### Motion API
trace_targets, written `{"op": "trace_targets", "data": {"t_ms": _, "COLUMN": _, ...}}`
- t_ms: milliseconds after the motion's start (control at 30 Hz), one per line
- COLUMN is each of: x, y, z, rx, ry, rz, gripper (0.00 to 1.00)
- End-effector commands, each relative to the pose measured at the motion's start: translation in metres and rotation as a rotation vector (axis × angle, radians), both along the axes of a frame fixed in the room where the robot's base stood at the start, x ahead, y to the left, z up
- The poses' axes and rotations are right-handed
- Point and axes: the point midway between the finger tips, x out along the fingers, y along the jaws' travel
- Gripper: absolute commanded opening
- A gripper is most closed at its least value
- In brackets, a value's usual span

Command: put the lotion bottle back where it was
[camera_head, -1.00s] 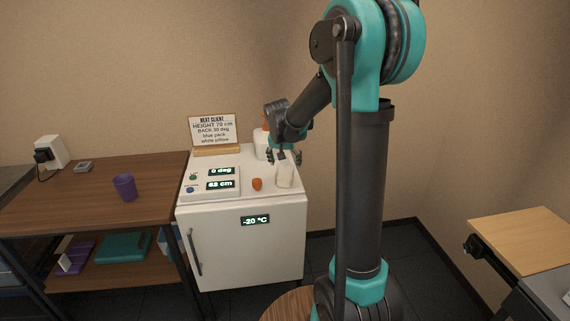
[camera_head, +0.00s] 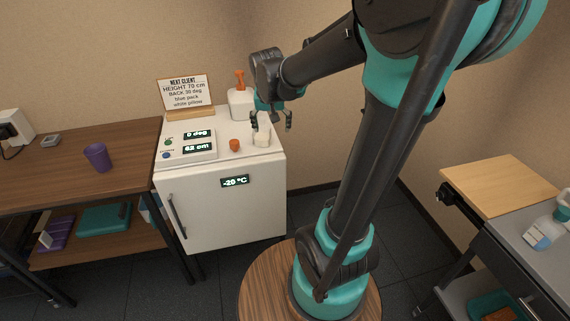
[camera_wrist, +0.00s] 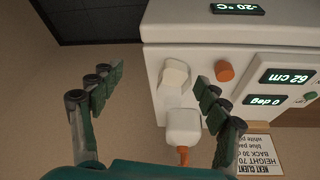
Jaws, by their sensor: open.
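A white bottle with an orange pump top (camera_head: 240,101) stands upright at the back of the white cabinet's top, behind my gripper. It also shows in the wrist view (camera_wrist: 183,124). A second white bottle with a teal top (camera_head: 562,208) is partly cut off on the grey cart at right. No readable label tells which is the lotion bottle. My gripper (camera_head: 271,126) is open and empty beside the pump bottle, close above a small whitish container (camera_head: 261,139). In the wrist view, the pump bottle lies nearer the right finger of my gripper (camera_wrist: 160,98).
The white cabinet (camera_head: 222,210) also bears an orange knob (camera_head: 234,145), a display panel (camera_head: 187,147) and a sign (camera_head: 184,93). A wooden table with a purple cup (camera_head: 97,157) stands at left. The grey cart (camera_head: 520,245) and a wooden top (camera_head: 499,186) stand at right.

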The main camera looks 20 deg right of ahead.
Motion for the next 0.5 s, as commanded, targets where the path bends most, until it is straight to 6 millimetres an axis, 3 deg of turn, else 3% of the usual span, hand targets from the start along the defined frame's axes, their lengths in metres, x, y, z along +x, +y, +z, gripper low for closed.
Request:
{"op": "trace_targets", "data": {"t_ms": 33, "x": -0.033, "y": -0.010, "z": -0.023, "rx": 0.003, "ry": 0.003, "rz": 0.033, "gripper": 0.75}}
{"op": "trace_targets", "data": {"t_ms": 100, "x": -0.073, "y": -0.019, "z": -0.050, "rx": 0.005, "ry": 0.006, "rz": 0.092, "gripper": 0.75}}
{"op": "trace_targets", "data": {"t_ms": 233, "x": -0.135, "y": -0.026, "z": -0.093, "rx": 0.008, "ry": 0.005, "rz": 0.185, "gripper": 0.75}}
{"op": "trace_targets", "data": {"t_ms": 367, "x": -0.172, "y": -0.028, "z": -0.117, "rx": 0.008, "ry": 0.000, "rz": 0.242, "gripper": 0.75}}
{"op": "trace_targets", "data": {"t_ms": 500, "x": -0.183, "y": -0.027, "z": -0.125, "rx": 0.006, "ry": -0.003, "rz": 0.263, "gripper": 0.75}}
